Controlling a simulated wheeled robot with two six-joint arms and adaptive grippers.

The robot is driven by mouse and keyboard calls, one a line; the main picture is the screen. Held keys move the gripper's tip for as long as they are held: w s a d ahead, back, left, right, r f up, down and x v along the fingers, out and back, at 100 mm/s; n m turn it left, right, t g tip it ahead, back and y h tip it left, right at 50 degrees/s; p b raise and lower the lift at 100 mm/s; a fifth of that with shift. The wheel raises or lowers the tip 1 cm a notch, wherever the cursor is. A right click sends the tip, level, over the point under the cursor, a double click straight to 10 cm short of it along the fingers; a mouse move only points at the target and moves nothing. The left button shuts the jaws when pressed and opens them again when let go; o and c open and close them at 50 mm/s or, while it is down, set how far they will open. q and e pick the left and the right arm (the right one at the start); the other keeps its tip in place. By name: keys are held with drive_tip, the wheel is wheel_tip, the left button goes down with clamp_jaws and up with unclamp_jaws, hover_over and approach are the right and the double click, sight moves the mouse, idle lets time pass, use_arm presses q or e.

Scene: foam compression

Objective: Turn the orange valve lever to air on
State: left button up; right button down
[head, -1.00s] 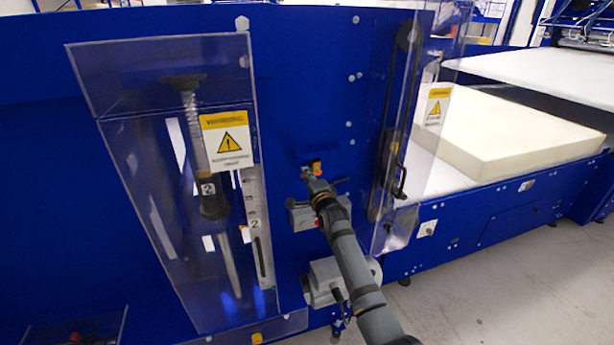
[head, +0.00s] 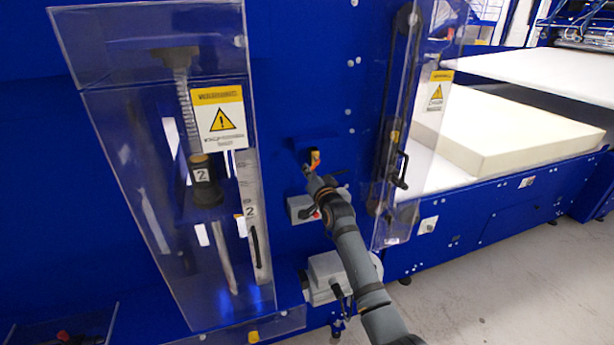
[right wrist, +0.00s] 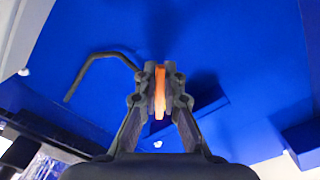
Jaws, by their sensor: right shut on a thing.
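The orange valve lever (head: 314,156) is on the blue machine panel (head: 290,110), between the two clear guards. In the right wrist view the lever (right wrist: 160,92) stands upright in the picture as a thin orange strip between my fingers. My right gripper (head: 309,172) reaches the lever from below in the head view. In the right wrist view my right gripper (right wrist: 160,85) is shut on the lever, with a finger on each side. The lever's mounting is mostly hidden by the fingers. My left gripper is not in view.
A clear guard (head: 110,110) with a warning label covers a screw column at left. Another clear guard (head: 437,60) stands right of the lever. Grey boxes (head: 325,275) project from the panel below. A foam block (head: 510,135) lies at right. A bent black rod (right wrist: 85,72) is near my fingers.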

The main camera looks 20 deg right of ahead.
drive_tip(key=shift+w+d+f+n+b, duration=0.15)
drive_tip(key=shift+d+n+b, duration=0.55)
drive_tip(key=shift+n, duration=0.75)
drive_tip(key=shift+s+d+f+n+b, duration=0.1)
drive_tip(key=shift+d+f+n+b, duration=0.15)
drive_tip(key=shift+n+b, duration=0.95)
drive_tip(key=shift+w+d+f+n+b, duration=0.15)
drive_tip(key=shift+d+n+b, duration=0.4)
drive_tip(key=shift+n, duration=1.1)
drive_tip(key=shift+s, duration=0.1)
drive_tip(key=c, duration=1.5)
unclamp_jaws()
drive_tip(key=shift+r, duration=0.1)
drive_tip(key=shift+o, duration=0.2)
drive_tip(key=shift+s, duration=0.15)
